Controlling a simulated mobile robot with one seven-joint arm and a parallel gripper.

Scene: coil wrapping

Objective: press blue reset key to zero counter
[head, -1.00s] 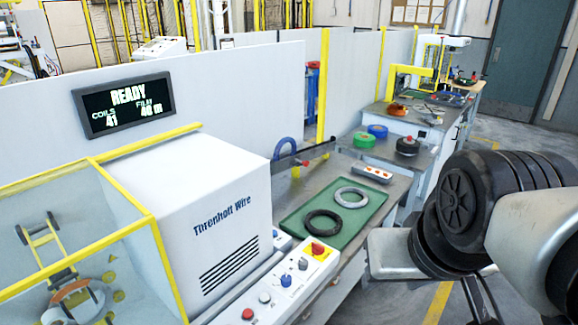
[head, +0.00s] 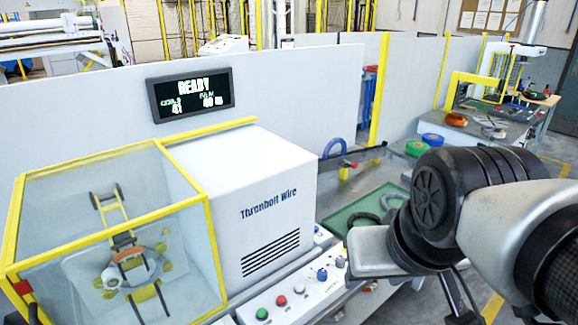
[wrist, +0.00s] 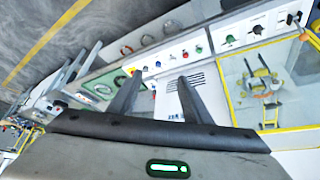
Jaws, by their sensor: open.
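The control panel (head: 305,297) runs along the front of the white machine, with green, red and white buttons and a blue control (head: 322,275) beside a grey knob. I cannot tell whether this blue control is the reset key. A small blue spot (head: 318,230) also shows on a box behind the panel. The counter display (head: 190,95) on the wall reads READY, with COILS 41 and a blurred FILM figure. My gripper (wrist: 160,80) is open and empty in the wrist view. Its fingers show over the machine and the panel (wrist: 215,45), apart from the buttons as far as I can see.
The white machine (head: 250,200) has a yellow-framed clear guard (head: 110,215) at left. A green mat (head: 345,215) with dark and grey rings lies behind my arm. Green (head: 416,148) and blue (head: 432,139) rolls stand farther back. Floor is open at right.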

